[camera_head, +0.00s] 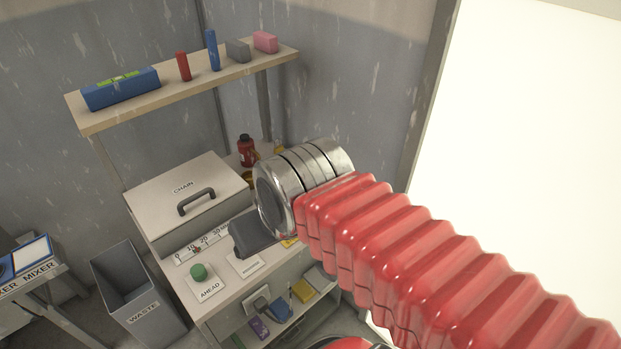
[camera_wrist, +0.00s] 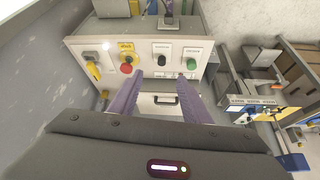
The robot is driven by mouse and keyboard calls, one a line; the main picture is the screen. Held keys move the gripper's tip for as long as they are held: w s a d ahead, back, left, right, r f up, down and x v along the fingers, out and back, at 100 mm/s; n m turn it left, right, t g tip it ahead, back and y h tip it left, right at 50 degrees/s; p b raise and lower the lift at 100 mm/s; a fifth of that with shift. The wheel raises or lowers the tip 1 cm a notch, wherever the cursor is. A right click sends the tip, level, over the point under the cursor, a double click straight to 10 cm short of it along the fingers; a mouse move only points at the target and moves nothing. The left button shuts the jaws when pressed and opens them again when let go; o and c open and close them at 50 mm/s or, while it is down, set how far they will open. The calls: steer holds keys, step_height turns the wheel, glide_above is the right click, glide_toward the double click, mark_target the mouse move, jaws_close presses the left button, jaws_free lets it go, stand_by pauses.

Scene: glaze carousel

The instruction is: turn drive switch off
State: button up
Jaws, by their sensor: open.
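The wrist view shows a pale control panel (camera_wrist: 145,53). At its left end is a yellow handle (camera_wrist: 94,70) on a plate, which looks like the drive switch; its label is too small to read, and I cannot tell its setting. My gripper (camera_wrist: 160,79) has two purple fingers spread apart over the panel, with nothing between them. The yellow handle is left of the fingers, apart from them. A red button (camera_wrist: 127,67) on a yellow plate is near the left fingertip. In the head view my arm hides the panel's right part.
A green AHEAD button (camera_head: 199,271) is at the panel's left in the head view. Beside the panel stands a CHAIN cover (camera_head: 165,185) with a raised handle. A shelf (camera_head: 190,85) holding several small items is above. A WASTE bin (camera_head: 125,275) stands left.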

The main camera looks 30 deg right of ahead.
steer(key=o, duration=0.9)
steer(key=w+d+r+m, duration=0.1)
steer(key=w, duration=0.1)
steer(key=w+d+r+m+g, duration=0.1)
steer(key=w, duration=0.2)
steer(key=w+d+m, duration=0.1)
steer(key=w, duration=0.1)
steer(key=shift+w+d+r+m+h, duration=0.25)
steer(key=shift+d+r+m+h, duration=0.05)
steer(key=shift+d+r+m, duration=0.1)
steer(key=o, duration=0.3)
steer(key=w+d+m+g, duration=0.1)
steer(key=w+d+m, duration=0.2)
steer(key=w+d, duration=0.2)
steer(key=w, duration=0.2)
steer(key=shift+w+d+m+g, duration=0.25)
steer(key=shift+w+m+g, duration=0.05)
steer(key=shift+m+g, duration=0.1)
steer(key=w+d+f+m+g, duration=0.1)
steer(key=w+d+f+m, duration=0.3)
steer(key=d, duration=0.4)
steer(key=w+d+f+m+g, duration=0.1)
steer(key=w+d+f+m, duration=0.3)
steer(key=w+d+f, duration=0.2)
steer(key=w+d, duration=0.2)
steer(key=d, duration=0.1)
steer(key=shift+d+f+m+g, duration=0.3)
steer(key=shift+g, duration=0.1)
steer(key=shift+w+f, duration=0.1)
steer(key=shift+f, duration=0.05)
